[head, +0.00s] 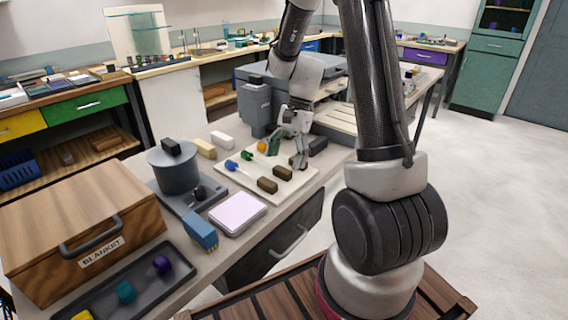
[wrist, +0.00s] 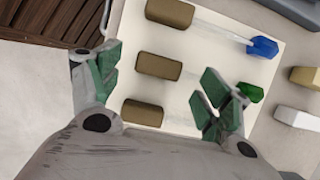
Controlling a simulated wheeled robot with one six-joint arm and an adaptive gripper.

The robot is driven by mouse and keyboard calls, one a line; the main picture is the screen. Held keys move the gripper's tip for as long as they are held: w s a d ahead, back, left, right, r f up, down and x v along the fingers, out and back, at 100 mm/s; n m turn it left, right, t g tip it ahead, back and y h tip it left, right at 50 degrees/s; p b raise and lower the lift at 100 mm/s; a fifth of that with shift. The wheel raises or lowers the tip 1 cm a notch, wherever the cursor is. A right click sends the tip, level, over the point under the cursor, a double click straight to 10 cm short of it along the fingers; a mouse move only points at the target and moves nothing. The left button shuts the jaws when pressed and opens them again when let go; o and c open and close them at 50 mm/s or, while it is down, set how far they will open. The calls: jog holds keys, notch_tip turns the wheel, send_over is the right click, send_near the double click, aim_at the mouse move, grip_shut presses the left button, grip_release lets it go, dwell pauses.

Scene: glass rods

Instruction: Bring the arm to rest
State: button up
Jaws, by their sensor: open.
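My gripper (head: 288,148) is open above the white board on the workbench, with its fingers spread apart. In the wrist view my gripper (wrist: 160,85) shows green finger pads and nothing held between them. A brown block (wrist: 160,66) and the clear rod to its right lie in view between the fingers. The rods have coloured ends, one blue (wrist: 263,47) and one green (wrist: 249,92). The white board (head: 240,180) carries the rods on brown blocks (head: 267,185). My gripper hides part of the board in the head view.
A grey pot (head: 175,172), a pale pink pad (head: 237,214) and a blue brush (head: 200,230) stand left of the board. A wooden box labelled BLANKET (head: 85,220) and a dark tray (head: 110,300) are at the front left. A grey machine (head: 255,108) stands behind my gripper.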

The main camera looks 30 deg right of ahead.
jog(key=v, duration=1)
jog(key=s+r+n+t+h, duration=0.1)
jog(key=s+r+n+t, duration=0.1)
jog(key=s, duration=0.5)
jog(key=s+r+n+t+h, duration=0.1)
jog(key=s+r+n+t, duration=0.1)
jog(key=s+r+n, duration=0.2)
jog(key=s+a+r+n+t+h, duration=0.1)
jog(key=s+r+n+t+h, duration=0.1)
jog(key=s+r+n, duration=0.2)
jog(key=s+n, duration=0.3)
jog(key=s, duration=0.3)
jog(key=shift+n, duration=0.3)
